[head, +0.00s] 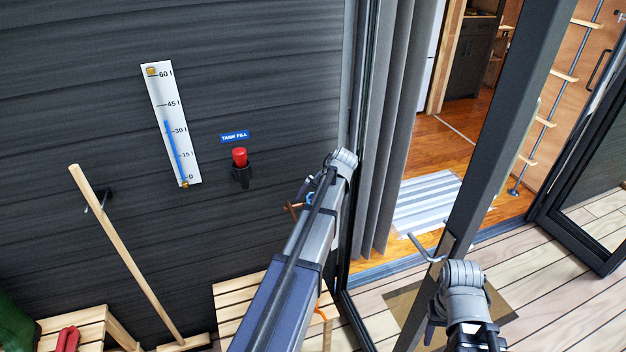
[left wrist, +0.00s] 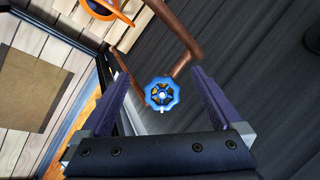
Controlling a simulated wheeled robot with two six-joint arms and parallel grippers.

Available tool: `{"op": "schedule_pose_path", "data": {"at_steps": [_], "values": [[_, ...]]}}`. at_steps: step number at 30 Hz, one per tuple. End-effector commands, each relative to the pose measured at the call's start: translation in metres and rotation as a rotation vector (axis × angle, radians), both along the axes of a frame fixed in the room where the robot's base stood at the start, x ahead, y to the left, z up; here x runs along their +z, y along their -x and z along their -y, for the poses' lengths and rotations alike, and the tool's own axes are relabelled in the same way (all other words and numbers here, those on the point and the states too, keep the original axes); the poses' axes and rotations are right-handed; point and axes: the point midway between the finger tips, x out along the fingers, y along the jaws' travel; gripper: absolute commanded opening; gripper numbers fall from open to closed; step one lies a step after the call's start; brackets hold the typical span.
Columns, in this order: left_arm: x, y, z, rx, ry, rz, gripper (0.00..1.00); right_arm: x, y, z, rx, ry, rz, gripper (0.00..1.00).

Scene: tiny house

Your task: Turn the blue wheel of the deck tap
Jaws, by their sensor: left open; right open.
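The blue wheel (left wrist: 162,94) of the deck tap shows face-on in the left wrist view, with a scalloped rim and a pale hub. It sits by a copper pipe (left wrist: 183,66), which also shows in the head view (head: 292,208). My left gripper (left wrist: 162,74) is open, with one finger on each side of the wheel in the picture. I cannot tell whether either finger touches it. In the head view my left arm hides most of the tap. My right gripper (head: 463,334) is at the bottom right, open and away from the tap.
A red button (head: 239,157) under a blue TANK FILL sign (head: 235,137) and a level gauge (head: 171,125) are on the dark wall. A wooden pole (head: 125,255) leans there. Slatted wood (head: 235,300) stands below. A door frame post (head: 480,150) rises near my right arm.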

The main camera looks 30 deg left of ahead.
Motion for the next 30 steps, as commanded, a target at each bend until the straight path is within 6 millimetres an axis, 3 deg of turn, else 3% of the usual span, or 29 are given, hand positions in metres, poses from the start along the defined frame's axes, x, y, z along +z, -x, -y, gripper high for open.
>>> {"op": "schedule_pose_path", "data": {"at_steps": [1,3,10,15,20,30], "values": [[0.022,-0.007,-0.009,0.116,0.075,0.043,0.99,0.028,0.000,0.000,0.000,0.000,0.000,0.50],[0.031,-0.011,-0.013,0.281,0.185,0.103,0.99,0.046,0.000,0.000,0.000,0.000,0.000,0.50],[0.061,-0.024,-0.024,0.714,0.454,0.209,0.99,0.084,0.000,0.000,0.000,0.000,0.000,0.50],[0.068,-0.028,-0.026,0.843,0.531,0.228,0.99,0.091,0.000,0.000,0.000,0.000,0.000,0.50],[0.067,-0.028,-0.025,0.857,0.540,0.230,0.99,0.089,0.000,0.000,0.000,0.000,0.000,0.50],[0.047,-0.029,-0.024,0.853,0.538,0.229,0.99,0.070,0.000,0.000,0.000,0.000,0.000,0.50]]}}
